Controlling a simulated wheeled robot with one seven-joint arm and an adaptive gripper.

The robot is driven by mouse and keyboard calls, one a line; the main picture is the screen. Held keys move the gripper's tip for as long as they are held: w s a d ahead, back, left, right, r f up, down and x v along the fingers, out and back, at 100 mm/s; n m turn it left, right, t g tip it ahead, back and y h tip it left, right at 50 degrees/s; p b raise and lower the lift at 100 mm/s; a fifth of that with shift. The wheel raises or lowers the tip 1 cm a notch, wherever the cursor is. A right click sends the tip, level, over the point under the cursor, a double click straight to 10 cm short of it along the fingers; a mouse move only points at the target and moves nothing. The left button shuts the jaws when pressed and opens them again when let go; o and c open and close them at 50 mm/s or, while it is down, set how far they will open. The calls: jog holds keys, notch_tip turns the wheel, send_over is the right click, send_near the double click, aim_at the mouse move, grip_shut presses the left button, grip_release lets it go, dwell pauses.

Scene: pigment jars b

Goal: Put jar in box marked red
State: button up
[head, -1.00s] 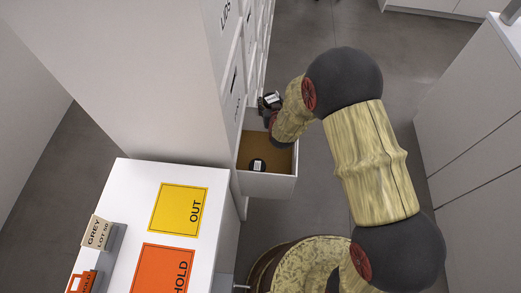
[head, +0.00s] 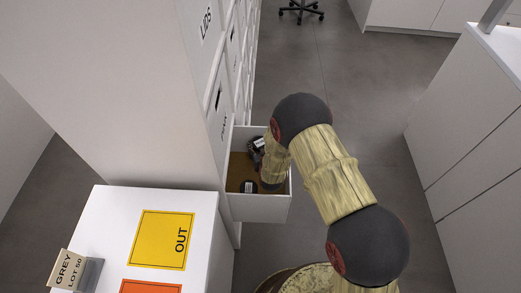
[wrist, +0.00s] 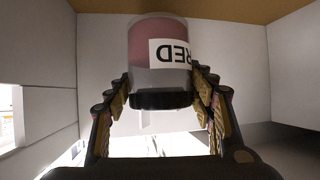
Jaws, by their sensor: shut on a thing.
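The jar (wrist: 157,50) has clear walls, dull red contents, a black lid and a white label reading RED, which appears upside down in the wrist view. My gripper (wrist: 160,98) is shut on it near the lid, one finger on each side. In the head view my gripper (head: 258,147) is at the back left of an open white drawer (head: 260,208) with a brown floor. The wrist view shows pale walls around the jar and a brown surface past its base. I cannot tell whether the jar touches the floor. No box marked red can be read.
Another dark item with a white label (head: 249,187) lies near the drawer's front. A white cabinet (head: 205,100) with a LIDS drawer rises behind. A white counter (head: 205,225) with a yellow OUT mat (head: 160,240), an orange mat and a GREY LOT 50 block (head: 68,270) is at lower left.

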jog(key=shift+f, duration=0.35)
jog(key=shift+f, duration=0.55)
jog(key=shift+f, duration=0.1)
jog(key=o, duration=1.2)
jog(key=shift+o, duration=0.2)
